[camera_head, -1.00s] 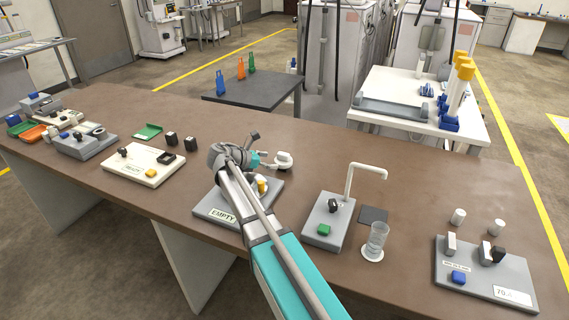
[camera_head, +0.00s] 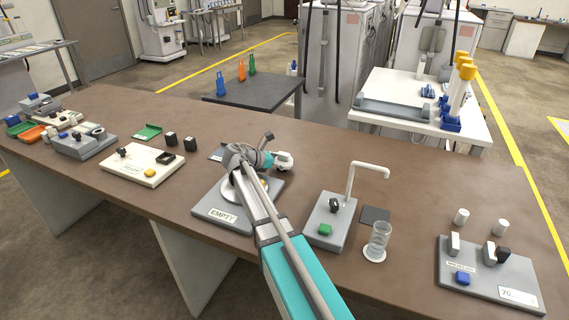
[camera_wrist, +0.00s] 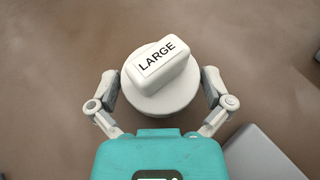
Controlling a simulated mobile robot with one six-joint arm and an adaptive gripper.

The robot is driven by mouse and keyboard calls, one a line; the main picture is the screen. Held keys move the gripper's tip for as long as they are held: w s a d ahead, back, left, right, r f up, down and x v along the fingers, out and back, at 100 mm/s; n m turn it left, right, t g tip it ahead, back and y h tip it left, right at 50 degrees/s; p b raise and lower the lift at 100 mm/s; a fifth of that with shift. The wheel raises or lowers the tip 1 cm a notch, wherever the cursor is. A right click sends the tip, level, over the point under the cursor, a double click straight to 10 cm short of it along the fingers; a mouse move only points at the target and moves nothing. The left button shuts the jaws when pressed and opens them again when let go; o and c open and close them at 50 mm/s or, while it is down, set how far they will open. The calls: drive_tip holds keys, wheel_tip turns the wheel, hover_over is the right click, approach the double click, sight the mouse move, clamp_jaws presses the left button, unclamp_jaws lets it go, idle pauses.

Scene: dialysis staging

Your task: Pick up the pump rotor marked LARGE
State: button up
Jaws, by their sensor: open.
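The pump rotor marked LARGE (camera_wrist: 160,95) fills the middle of the wrist view. It is a white round disc with a raised white grip bar carrying the black LARGE label. In the head view the rotor (camera_head: 285,159) lies on the brown table, partly hidden by my gripper. My gripper (camera_wrist: 159,76) is open, with one finger on each side of the rotor. Small gaps seem to show between fingers and rotor; contact cannot be told for certain. In the head view my gripper (camera_head: 274,160) is right at the rotor.
A grey base labelled EMPTY (camera_head: 213,222) stands under my arm, in front of the rotor. A grey unit with a white spout (camera_head: 328,228) and a glass beaker (camera_head: 377,240) stand to the right. A cream box (camera_head: 135,168) stands left. Bare table (camera_head: 400,170) lies behind the spout.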

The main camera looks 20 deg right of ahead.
idle(0.3)
drive_tip(key=c, duration=0.9)
drive_tip(key=shift+o, duration=0.2)
drive_tip(key=shift+r, duration=0.2)
wheel_tip(320, 180, up, 2)
drive_tip(key=shift+p, duration=1.2)
drive_tip(key=s+d+r+p, duration=0.1)
drive_tip(key=s+r+p, duration=0.9)
drive_tip(key=s, duration=0.4)
drive_tip(key=shift+d+r+p, duration=0.15)
drive_tip(key=shift+r+p, duration=0.15)
drive_tip(key=shift+r, duration=0.05)
